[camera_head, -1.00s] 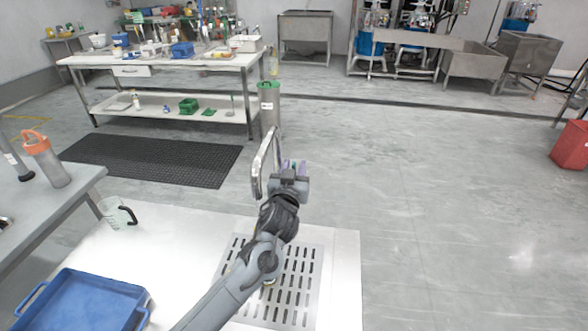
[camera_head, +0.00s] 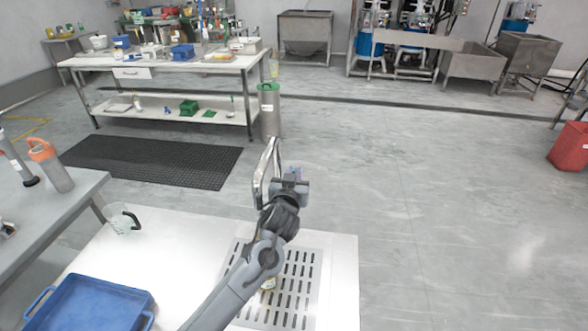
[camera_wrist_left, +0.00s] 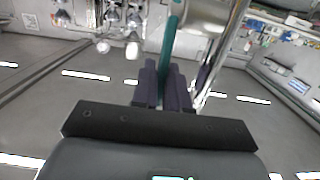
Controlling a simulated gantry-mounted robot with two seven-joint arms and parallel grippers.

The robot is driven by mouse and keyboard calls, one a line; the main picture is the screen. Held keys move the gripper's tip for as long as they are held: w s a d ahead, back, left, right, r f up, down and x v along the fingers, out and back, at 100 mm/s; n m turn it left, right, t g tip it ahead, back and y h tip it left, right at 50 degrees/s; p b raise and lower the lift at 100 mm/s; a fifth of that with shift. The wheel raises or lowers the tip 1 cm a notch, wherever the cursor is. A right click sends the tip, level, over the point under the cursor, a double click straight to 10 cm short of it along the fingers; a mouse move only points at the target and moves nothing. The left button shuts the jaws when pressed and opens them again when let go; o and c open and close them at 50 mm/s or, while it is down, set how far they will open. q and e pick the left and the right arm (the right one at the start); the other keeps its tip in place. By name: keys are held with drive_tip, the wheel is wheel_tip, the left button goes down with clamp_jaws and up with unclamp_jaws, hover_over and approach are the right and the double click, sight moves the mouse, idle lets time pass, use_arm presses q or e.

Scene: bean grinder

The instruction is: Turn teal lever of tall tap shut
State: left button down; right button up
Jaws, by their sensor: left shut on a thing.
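The tall silver tap (camera_head: 263,171) stands above the near steel counter, its spout arching up in the head view. In the left wrist view its metal body (camera_wrist_left: 206,14) and shiny pipe (camera_wrist_left: 222,55) are close to the fingers. The teal lever (camera_wrist_left: 169,48) runs down from the tap body between the fingers. My left gripper (camera_head: 294,173) is just right of the tap. In the wrist view its dark purple fingers (camera_wrist_left: 163,82) are shut on the teal lever. In the head view the lever is largely hidden by the gripper. My right gripper is out of view.
The counter has a slotted drain plate (camera_head: 300,285) under my left arm. A blue tray (camera_head: 90,303) and a clear jug with a dark handle (camera_head: 121,221) are to the left.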

use_arm(q)
drive_tip(key=shift+r, duration=0.1)
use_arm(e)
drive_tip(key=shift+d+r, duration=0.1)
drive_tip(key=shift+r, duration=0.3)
use_arm(q)
drive_tip(key=c, duration=1.2)
unclamp_jaws()
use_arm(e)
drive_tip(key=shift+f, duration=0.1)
